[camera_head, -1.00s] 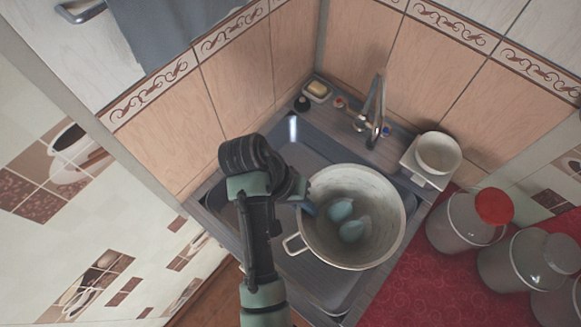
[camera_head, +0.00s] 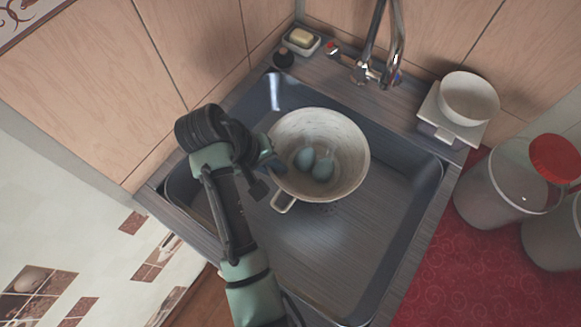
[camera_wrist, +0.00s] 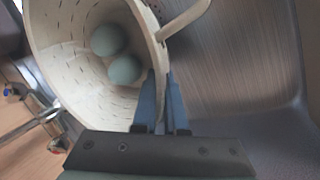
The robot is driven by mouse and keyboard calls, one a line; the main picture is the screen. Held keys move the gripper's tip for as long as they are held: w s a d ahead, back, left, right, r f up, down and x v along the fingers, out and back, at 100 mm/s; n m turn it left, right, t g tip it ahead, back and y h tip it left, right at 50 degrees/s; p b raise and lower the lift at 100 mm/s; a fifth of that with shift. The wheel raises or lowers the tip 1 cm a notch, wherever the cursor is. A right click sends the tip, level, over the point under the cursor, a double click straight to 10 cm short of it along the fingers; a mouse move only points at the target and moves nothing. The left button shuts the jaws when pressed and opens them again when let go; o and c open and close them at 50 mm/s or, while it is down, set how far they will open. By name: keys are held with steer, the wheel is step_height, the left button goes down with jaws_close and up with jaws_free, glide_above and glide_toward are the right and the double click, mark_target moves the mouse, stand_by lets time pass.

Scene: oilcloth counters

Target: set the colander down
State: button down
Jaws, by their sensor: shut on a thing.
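The colander (camera_head: 345,150) is a pale, round bowl with slots and a loop handle, and it holds two blue-green egg-shaped things (camera_head: 322,168). In the head view it is within the outline of the dark sink basin (camera_head: 390,215). I cannot tell whether its underside touches the basin floor. My gripper (camera_head: 270,168) is at the colander's left side. In the wrist view the blue fingers (camera_wrist: 163,105) are shut on the colander's rim (camera_wrist: 150,50), close to the handle (camera_wrist: 185,18). The egg-shaped things (camera_wrist: 124,70) also show there.
A faucet (camera_head: 378,70) rises behind the basin. A soap dish (camera_head: 301,42) is at the back left, and a white bowl on a scale (camera_head: 468,98) at the back right. Grey canisters (camera_head: 505,190) stand on the red cloth (camera_head: 475,265). The basin's front part is clear.

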steer(key=w+a+f+n+t+b, duration=0.2)
steer(key=w+a+f+n+b, duration=0.1)
steer(key=w+a+n+b, duration=0.15)
steer(key=shift+y, duration=0.4)
steer(key=f, duration=0.3)
steer(key=f+b, duration=0.1)
steer(key=f, duration=0.5)
steer(key=shift+w+d+f, duration=0.25)
steer(key=shift+w+d, duration=0.05)
steer(key=shift+d, duration=0.1)
steer(key=shift+f, duration=0.15)
steer(key=c, duration=1)
jaws_free()
steer(key=shift+o, duration=0.2)
